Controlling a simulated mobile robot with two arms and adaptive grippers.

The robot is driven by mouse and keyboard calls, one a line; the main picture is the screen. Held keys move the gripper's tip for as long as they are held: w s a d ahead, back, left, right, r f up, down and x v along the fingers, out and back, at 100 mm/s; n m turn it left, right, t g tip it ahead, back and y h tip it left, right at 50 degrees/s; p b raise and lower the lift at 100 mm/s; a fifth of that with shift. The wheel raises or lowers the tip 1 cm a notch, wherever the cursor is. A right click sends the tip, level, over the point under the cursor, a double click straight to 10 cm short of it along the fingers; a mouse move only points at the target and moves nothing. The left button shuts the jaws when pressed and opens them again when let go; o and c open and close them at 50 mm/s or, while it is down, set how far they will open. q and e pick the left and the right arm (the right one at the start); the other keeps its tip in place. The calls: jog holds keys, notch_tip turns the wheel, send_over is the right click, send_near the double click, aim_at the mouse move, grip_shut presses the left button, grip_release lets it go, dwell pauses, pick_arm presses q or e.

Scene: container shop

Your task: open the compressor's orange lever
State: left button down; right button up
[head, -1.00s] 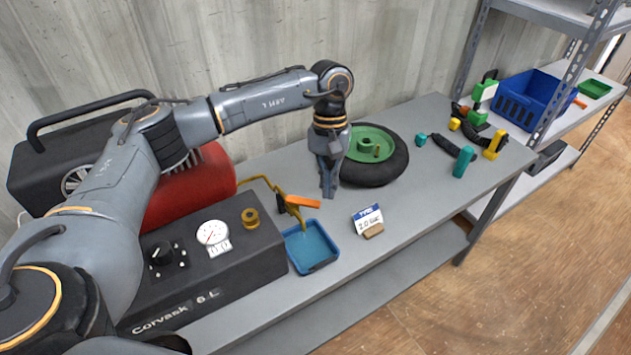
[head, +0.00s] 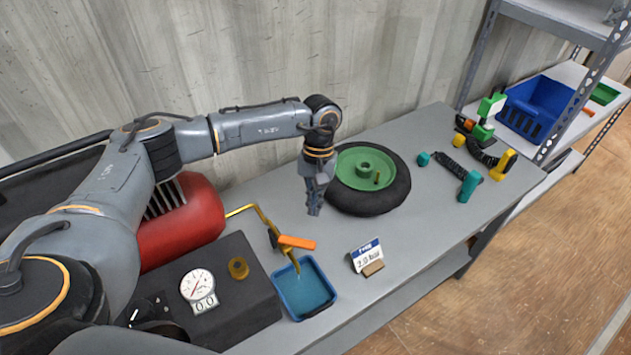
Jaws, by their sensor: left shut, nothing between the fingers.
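The orange lever (head: 297,242) sits on a small valve at the end of a thin yellow pipe (head: 243,209) that comes from the compressor. The compressor has a red tank (head: 185,228) and a dark front panel (head: 240,304) with a white gauge (head: 198,285). The lever points right, roughly across the pipe's downturned end. My left gripper (head: 314,212) points down, shut and empty, a little above and behind the lever and apart from it. My right gripper is not in view.
A blue tray (head: 334,295) lies under the pipe's end. A wheel with a green rim (head: 345,165) lies just behind my left gripper. A small sign (head: 365,255) stands right of the lever. Green, yellow and black parts (head: 468,186) lie at the bench's far end.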

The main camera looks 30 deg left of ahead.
aim_at(297, 243)
pick_arm(q)
jog(key=s+f+p, duration=0.1)
jog(key=s+p, duration=0.1)
jog(key=s+d+f+p, duration=0.1)
jog(key=s+f, duration=0.1)
jog(key=shift+s+p, duration=0.15)
jog(key=shift+p, duration=0.2)
jog(key=shift+s+d+m+b, duration=0.15)
jog(key=shift+m+b, duration=0.25)
jog(key=shift+b, duration=0.25)
